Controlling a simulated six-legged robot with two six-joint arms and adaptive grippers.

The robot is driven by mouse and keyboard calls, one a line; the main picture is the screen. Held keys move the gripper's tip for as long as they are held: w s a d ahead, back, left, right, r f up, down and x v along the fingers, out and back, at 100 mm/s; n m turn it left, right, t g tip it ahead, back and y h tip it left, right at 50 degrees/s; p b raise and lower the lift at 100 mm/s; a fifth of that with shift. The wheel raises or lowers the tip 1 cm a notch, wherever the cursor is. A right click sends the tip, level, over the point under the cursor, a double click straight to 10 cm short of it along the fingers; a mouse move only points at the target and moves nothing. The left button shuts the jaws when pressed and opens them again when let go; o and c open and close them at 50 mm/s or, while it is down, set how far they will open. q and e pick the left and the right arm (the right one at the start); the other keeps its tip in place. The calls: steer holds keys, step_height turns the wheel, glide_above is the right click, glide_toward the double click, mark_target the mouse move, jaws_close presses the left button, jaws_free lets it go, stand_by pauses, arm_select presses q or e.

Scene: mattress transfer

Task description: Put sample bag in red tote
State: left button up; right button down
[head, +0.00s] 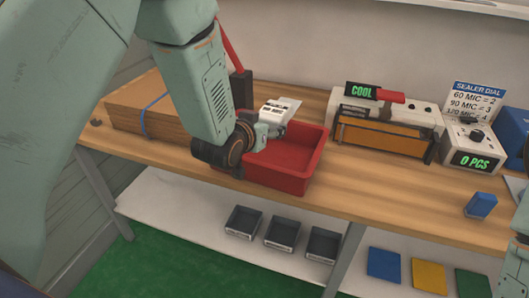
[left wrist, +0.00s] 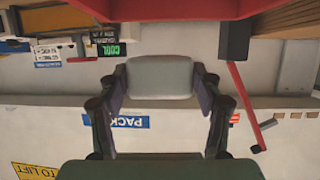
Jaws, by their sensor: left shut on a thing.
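The red tote (head: 278,177) stands on the wooden bench, open side up, and its inside looks empty where I can see it. My left gripper (head: 270,127) is over the tote's back left part. It is shut on the sample bag (head: 288,105), a small whitish piece with dark marks that sticks up past the fingers, above the tote's rim. In the left wrist view the fingers (left wrist: 160,85) show close up, with a pale grey surface between them, and the red tote (left wrist: 180,10) fills the top edge. Only part of my right arm shows at the right edge.
A brown cardboard stack (head: 155,115) lies left of the tote. A sealer (head: 385,130) with a COOL display stands to the right, beside a counter box (head: 472,145) reading 0 PCS. A blue block (head: 481,205) sits near the front right. Grey bins (head: 283,233) sit on the lower shelf.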

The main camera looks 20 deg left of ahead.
arm_select(q)
steer(key=f, duration=0.3)
steer(key=shift+w+a+f, duration=0.15)
steer(key=shift+w+a, duration=0.1)
steer(key=shift+a, duration=0.05)
steer(key=f, duration=0.1)
steer(key=f+b, duration=0.1)
steer(key=f, duration=0.2)
steer(key=shift+s+d+f, duration=0.2)
steer(key=shift+d+f, duration=0.05)
steer(key=shift+d, duration=0.05)
steer(key=o, duration=1.1)
steer(key=shift+w+a+f, duration=0.15)
steer(key=shift+f, duration=0.05)
steer(key=shift+o, duration=0.6)
steer(key=shift+s+r, duration=0.2)
steer(key=shift+w, duration=0.1)
